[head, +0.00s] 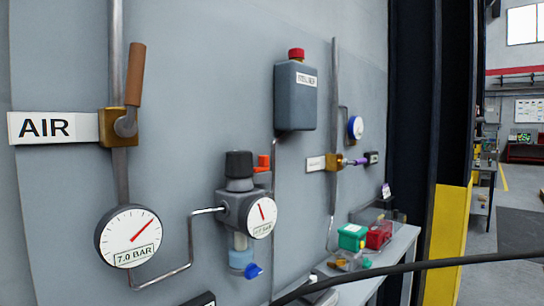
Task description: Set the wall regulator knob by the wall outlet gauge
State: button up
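The wall regulator (232,207) is a grey body on the grey panel, left of centre in the head view. Its black knob (239,164) stands upright on top, with nothing touching it. The white outlet gauge (262,217) sits on the regulator's front right. Its red needle points up and slightly left; its label is too small to read surely. A larger gauge (130,237) at lower left is marked 7.0 BAR, and its red needle points to the upper right. A bent pipe joins it to the regulator. My gripper is not in view.
A brass valve with a brown lever (134,75) stands beside the AIR sign (50,127). A red part (263,163) is close right of the knob. A grey red-capped container (296,95) hangs above right. A black cable-like curve (430,263) crosses the lower right, before a cluttered shelf.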

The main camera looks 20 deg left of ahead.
aim_at(239, 164)
jog(key=u, duration=0.2)
jog(key=i, duration=0.9)
jog(key=u, duration=0.35)
